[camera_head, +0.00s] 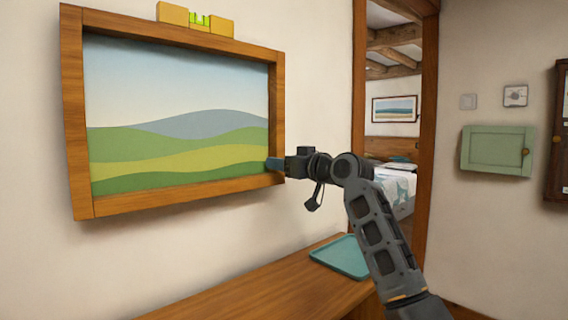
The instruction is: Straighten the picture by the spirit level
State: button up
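The picture (180,135), a painting of green and yellow hills in a wooden frame, hangs on the left wall. The spirit level (172,14) is a yellow bar with a bright green vial on the frame's top edge. Its bubble is too small to read surely. I view the frame at an angle, so I cannot tell its exact tilt. My gripper (273,164) is at the frame's lower right corner, its blue-grey tip overlapping the right side piece. It looks in contact or very close; I cannot tell whether the fingers are open or closed around the wood.
A wooden surface (275,297) runs below the picture, with a teal tray (341,257) on it. A doorway with a wooden post (358,120) opens onto a bed (398,187). A green wall cabinet (496,150) hangs at right. The wall under the picture is clear.

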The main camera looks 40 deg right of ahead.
jog(key=shift+o, duration=0.3)
jog(key=s+b, duration=0.1)
jog(key=s, duration=0.6)
jog(key=shift+s, duration=0.4)
jog(key=shift+d, duration=0.15)
